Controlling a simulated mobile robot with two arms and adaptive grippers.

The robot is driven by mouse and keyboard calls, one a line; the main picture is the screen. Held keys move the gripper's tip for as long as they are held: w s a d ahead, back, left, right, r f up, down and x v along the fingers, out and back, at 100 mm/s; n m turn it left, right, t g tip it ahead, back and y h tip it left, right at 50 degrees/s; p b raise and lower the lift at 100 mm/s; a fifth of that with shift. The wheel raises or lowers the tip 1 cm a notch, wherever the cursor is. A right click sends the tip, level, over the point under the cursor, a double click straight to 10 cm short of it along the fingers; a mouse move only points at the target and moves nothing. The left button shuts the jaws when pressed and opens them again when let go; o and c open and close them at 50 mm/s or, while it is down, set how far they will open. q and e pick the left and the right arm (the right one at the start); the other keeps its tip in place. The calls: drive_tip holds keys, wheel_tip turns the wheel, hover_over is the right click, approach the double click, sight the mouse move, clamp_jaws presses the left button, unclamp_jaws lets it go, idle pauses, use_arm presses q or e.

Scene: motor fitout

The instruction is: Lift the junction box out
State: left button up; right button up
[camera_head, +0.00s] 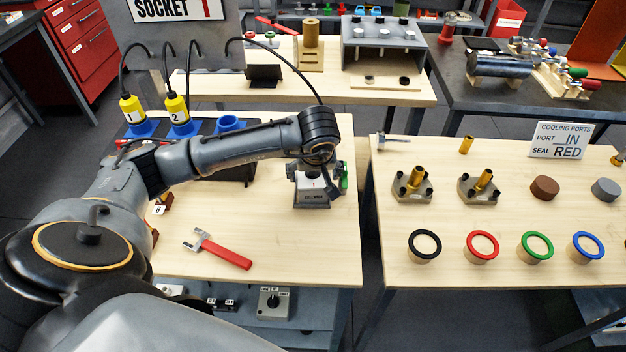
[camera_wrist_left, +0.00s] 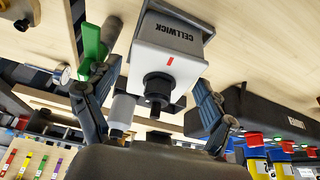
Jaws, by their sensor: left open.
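A white box marked CELLWICK (camera_head: 311,188), seemingly the junction box, sits in a grey holder (camera_head: 311,203) near the right edge of the left table. In the left wrist view, the white box (camera_wrist_left: 167,57) shows a red mark and a black round stub facing the camera. My left gripper (camera_head: 320,168) is above and behind the box, pointing down at it. In the left wrist view its open fingers (camera_wrist_left: 156,80) stand on either side of the box. Contact cannot be told. A green lever (camera_wrist_left: 92,42) stands beside the left finger. My right gripper is not in view.
A red-handled wrench (camera_head: 225,250) lies on the near part of the left table. Yellow plugs (camera_head: 177,108) on black cables stand left, behind my arm. The right table (camera_head: 440,270) carries coloured rings and brass fittings. A gap separates the tables.

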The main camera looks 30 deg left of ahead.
sight(313, 177)
use_arm(q)
drive_tip(key=p+x, duration=0.1)
drive_tip(key=x, duration=0.2)
drive_tip(key=shift+a+f, duration=0.2)
drive_tip(key=shift+f, duration=0.15)
drive_tip(key=shift+w+f, duration=0.1)
drive_tip(key=shift+f, duration=0.2)
drive_tip(key=shift+c, duration=0.6)
drive_tip(key=c, duration=1.1)
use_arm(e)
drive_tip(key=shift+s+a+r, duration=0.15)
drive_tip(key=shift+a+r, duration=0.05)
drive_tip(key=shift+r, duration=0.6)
use_arm(q)
drive_tip(key=shift+a, duration=0.1)
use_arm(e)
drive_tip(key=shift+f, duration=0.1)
